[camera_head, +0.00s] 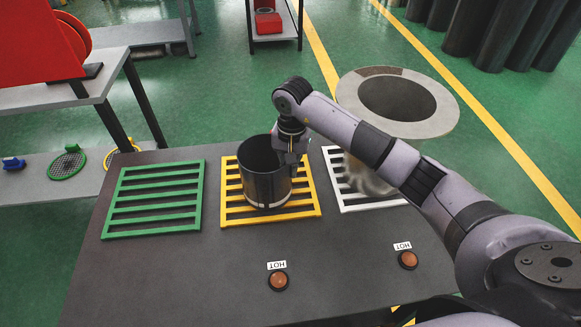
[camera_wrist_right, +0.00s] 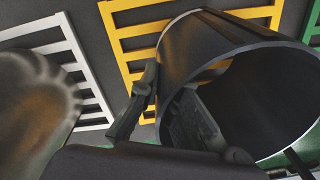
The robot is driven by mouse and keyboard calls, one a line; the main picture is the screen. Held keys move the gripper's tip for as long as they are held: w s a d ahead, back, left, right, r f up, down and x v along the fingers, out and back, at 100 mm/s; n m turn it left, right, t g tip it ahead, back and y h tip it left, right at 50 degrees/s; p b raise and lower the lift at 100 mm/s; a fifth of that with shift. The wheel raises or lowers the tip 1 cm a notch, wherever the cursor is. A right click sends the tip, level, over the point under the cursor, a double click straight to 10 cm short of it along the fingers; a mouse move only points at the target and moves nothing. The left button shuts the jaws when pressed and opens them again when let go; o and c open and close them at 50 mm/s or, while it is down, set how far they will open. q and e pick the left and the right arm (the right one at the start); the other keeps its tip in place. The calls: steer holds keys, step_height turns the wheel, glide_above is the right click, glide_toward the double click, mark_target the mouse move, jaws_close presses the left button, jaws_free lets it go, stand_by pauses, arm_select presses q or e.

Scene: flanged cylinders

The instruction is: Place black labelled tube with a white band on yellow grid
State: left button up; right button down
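The black tube (camera_head: 265,184) stands upright over the yellow grid (camera_head: 309,204), with a pale band low on its side. I cannot tell whether its hidden underside fully touches the bars. In the right wrist view the tube (camera_wrist_right: 210,45) shows its open mouth, with the yellow grid (camera_wrist_right: 122,45) behind it. My right gripper (camera_head: 289,158) is at the tube's right rim. In the wrist view its fingers (camera_wrist_right: 168,88) straddle the wall, one outside and one inside, with a gap between them. My left gripper is not in view.
A green grid (camera_head: 127,187) lies empty to the left. A white grid (camera_head: 350,207) lies to the right, partly behind my arm. A large flanged cylinder (camera_head: 445,103) stands there. Two orange buttons (camera_head: 278,281) (camera_head: 408,260) labelled HOT are at the table's front.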

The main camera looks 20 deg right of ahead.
steer(key=shift+f, duration=0.1)
steer(key=c, duration=1.8)
jaws_free()
steer(key=shift+s, duration=0.1)
step_height(320, 180, up, 12)
steer(key=b, duration=0.2)
steer(key=shift+d, duration=0.1)
